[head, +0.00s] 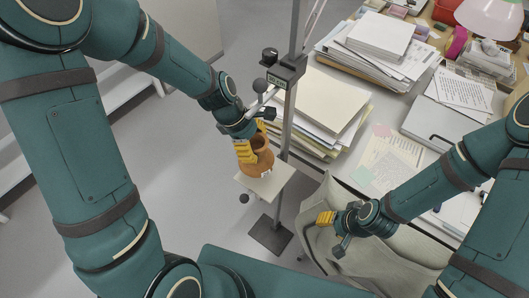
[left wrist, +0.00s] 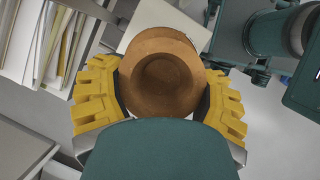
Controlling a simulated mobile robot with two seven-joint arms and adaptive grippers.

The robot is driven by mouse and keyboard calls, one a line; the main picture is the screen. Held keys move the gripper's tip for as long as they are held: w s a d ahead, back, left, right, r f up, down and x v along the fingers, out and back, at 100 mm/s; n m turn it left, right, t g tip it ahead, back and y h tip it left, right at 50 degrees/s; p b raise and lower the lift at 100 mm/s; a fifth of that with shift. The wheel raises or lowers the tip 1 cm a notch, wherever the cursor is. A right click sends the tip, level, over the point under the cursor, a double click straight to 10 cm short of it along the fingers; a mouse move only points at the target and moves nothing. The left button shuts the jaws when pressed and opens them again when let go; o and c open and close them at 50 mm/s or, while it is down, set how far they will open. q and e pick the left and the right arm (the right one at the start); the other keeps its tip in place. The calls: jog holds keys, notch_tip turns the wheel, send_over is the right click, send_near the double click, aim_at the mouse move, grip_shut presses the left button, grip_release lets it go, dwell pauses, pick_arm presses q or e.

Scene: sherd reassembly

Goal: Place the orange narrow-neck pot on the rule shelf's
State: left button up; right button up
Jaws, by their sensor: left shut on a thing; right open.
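The orange narrow-neck pot (head: 258,164) is upright at the small pale shelf (head: 281,186) on the upright metal stand, in the head view. My left gripper (head: 252,142) is shut on the pot from above. In the left wrist view the pot (left wrist: 163,75) sits between the yellow fingers, its round mouth facing the camera, and the pale shelf (left wrist: 190,27) shows behind it. Whether the pot's base touches the shelf cannot be told. My right gripper (head: 326,218) is open and empty, over the beige chair at the right.
The stand's post (head: 289,115) rises beside the pot, with a dark foot (head: 271,235) on the floor. A grey desk with paper stacks (head: 325,115) is to the right. A beige chair (head: 385,250) stands in front of the desk.

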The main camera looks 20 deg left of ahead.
aim_at(266, 155)
pick_arm(q)
jog(key=shift+w+d, duration=0.15)
jog(key=shift+d, duration=0.65)
jog(key=b+x, duration=0.1)
jog(key=x, duration=0.2)
jog(key=shift+a, duration=0.2)
jog(key=shift+f, duration=0.4)
jog(key=shift+r, duration=0.1)
jog(key=o, duration=1.4)
jog(key=shift+f, duration=0.2)
jog(key=shift+r, duration=0.15)
